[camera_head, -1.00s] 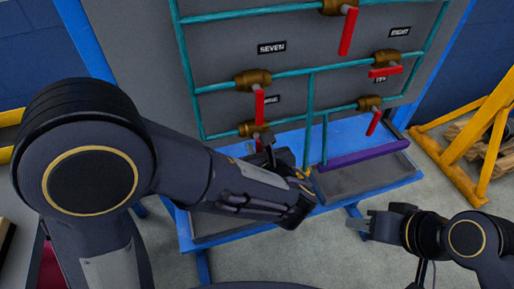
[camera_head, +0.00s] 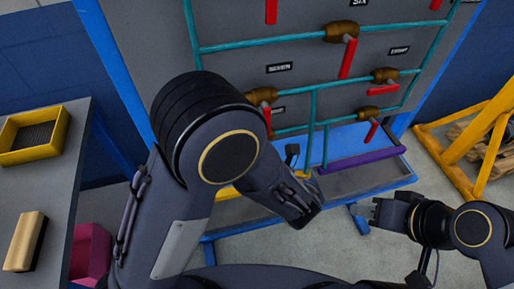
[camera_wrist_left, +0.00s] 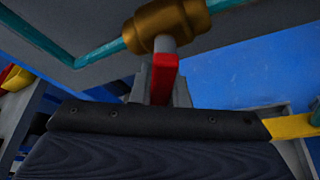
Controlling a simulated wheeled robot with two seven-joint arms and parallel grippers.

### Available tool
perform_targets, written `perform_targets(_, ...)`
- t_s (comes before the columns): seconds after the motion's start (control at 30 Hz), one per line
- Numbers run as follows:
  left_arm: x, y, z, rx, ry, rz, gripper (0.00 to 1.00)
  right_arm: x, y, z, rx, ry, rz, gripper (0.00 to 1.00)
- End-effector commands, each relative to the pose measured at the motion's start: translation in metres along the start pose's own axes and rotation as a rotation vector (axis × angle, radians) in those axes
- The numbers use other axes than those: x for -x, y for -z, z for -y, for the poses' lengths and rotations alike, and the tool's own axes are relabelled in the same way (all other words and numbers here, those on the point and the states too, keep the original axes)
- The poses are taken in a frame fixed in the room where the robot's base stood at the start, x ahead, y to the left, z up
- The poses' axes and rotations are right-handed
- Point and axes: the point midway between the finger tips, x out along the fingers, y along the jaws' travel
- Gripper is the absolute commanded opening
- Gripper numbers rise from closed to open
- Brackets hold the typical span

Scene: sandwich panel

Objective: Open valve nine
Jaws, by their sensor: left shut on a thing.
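The valve panel (camera_head: 325,75) stands ahead, with brass valves and red handles on teal pipes. The label at its lower left (camera_head: 278,110) is partly covered and I cannot read it; the valve below it is hidden by my left arm in the head view. In the left wrist view my left gripper (camera_wrist_left: 160,82) is shut on a red handle (camera_wrist_left: 164,72), which hangs from a brass valve (camera_wrist_left: 165,22). I cannot read that valve's number there. My right gripper (camera_head: 364,211) hangs low at the right, apart from the panel; its finger gap is unclear.
A blue bench frame with a grey tray (camera_head: 350,177) and a purple bar (camera_head: 362,160) lies below the panel. A side table (camera_head: 60,185) at left carries a yellow bin (camera_head: 30,153) and a tan block (camera_head: 25,242). A yellow stand (camera_head: 476,150) is at right.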

Motion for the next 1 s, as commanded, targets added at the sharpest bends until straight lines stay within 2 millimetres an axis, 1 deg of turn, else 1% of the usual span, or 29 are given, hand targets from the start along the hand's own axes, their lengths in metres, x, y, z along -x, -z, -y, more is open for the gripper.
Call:
perform_targets(0.03, 0.0013, -0.0020, -0.0017, -0.016, -0.006, 0.000, 0.00, 0.0044, 0.0022, 0.0020, 0.000, 0.000, 0.000, 0.36)
perform_targets(0.2, 0.0007, -0.0009, -0.0027, -0.052, -0.021, 0.000, 0.00, 0.0078, 0.0039, 0.0036, 0.000, 0.000, 0.000, 0.36)
perform_targets(0.67, 0.0003, -0.0002, -0.0026, -0.061, -0.026, 0.000, 0.00, 0.0080, 0.0040, 0.0037, 0.000, 0.000, 0.000, 0.36)
perform_targets(0.7, 0.0003, -0.0002, -0.0026, -0.061, -0.026, 0.000, 0.20, 0.0080, 0.0040, 0.0037, 0.000, 0.000, 0.000, 0.36)
perform_targets(0.8, 0.0003, -0.0002, -0.0026, -0.061, -0.026, 0.000, 0.33, 0.0080, 0.0040, 0.0037, 0.000, 0.000, 0.000, 0.36)
perform_targets(0.83, 0.0002, -0.0002, -0.0027, -0.061, -0.026, 0.000, 0.36, 0.0080, 0.0040, 0.0037, 0.000, 0.000, 0.000, 0.36)
perform_targets(1.0, 0.0001, -0.0002, -0.0027, -0.061, -0.026, 0.000, 0.36, 0.0080, 0.0040, 0.0037, 0.000, 0.000, 0.000, 0.36)
